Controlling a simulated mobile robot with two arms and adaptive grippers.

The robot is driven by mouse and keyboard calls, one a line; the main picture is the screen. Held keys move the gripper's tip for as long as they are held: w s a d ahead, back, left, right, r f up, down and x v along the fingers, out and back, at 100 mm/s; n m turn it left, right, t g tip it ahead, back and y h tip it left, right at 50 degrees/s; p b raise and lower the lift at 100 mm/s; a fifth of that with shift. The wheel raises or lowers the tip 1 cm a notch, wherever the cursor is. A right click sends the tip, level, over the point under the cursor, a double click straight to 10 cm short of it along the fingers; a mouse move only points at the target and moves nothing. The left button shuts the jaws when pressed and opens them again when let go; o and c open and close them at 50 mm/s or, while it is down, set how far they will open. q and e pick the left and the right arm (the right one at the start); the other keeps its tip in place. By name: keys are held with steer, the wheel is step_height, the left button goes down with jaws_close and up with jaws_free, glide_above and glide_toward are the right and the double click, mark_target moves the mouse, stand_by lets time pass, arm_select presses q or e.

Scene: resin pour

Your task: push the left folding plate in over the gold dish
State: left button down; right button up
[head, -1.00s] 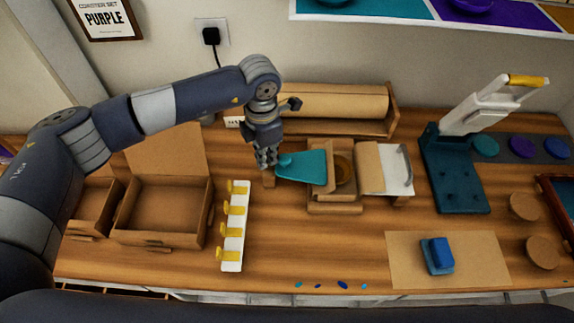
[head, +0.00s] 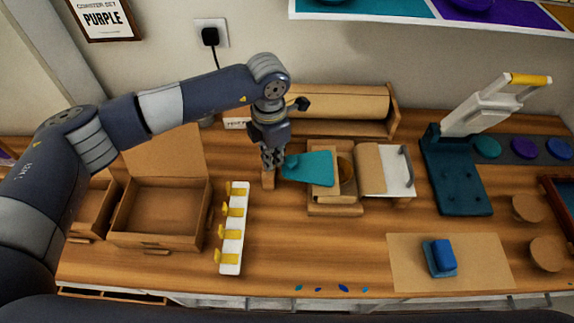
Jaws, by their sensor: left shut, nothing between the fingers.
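The left folding plate (head: 309,168) is a teal flap with a narrow tab at its left end. Its right part lies over the wooden stand (head: 335,209), and its right edge is by the gold dish (head: 346,172), whose left side seems covered. My left gripper (head: 270,166) is shut and empty, pointing down at the plate's left tab. It looks close to or touching the tab; exact contact is hard to tell. My right gripper is not in view.
Right of the dish is a tan and white plate (head: 398,178) with a grey handle. A cardboard roll (head: 340,103) lies behind. A white rack with yellow clips (head: 232,228) stands front left, near an open cardboard box (head: 165,210). A teal press (head: 458,185) stands right.

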arm_select(q)
steer(key=shift+a+b, duration=0.3)
steer(key=shift+a, duration=3.55)
step_height(320, 180, up, 10)
steer(key=p, duration=0.4)
